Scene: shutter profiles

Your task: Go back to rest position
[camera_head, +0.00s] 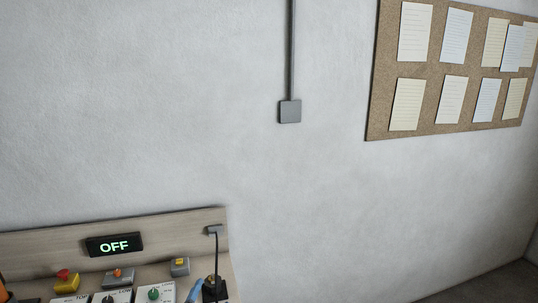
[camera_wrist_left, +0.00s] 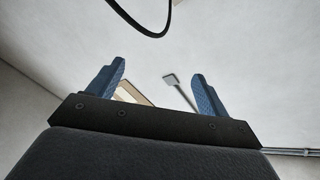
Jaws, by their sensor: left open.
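My left gripper (camera_wrist_left: 158,88) shows in the left wrist view with its two blue fingers spread apart. Nothing is between the fingers except the distant wall. In the head view neither gripper can be clearly made out. A blue piece (camera_head: 195,291) shows at the bottom edge there, too cut off to tell what it is.
A wooden control panel (camera_head: 190,220) with a display reading OFF (camera_head: 114,245), a red button (camera_head: 63,275) and a green knob (camera_head: 154,294) is at the lower left. A cork board (camera_head: 445,70) with papers and a grey wall box (camera_head: 290,111) hang on the white wall. A black cable (camera_wrist_left: 140,25) loops in the wrist view.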

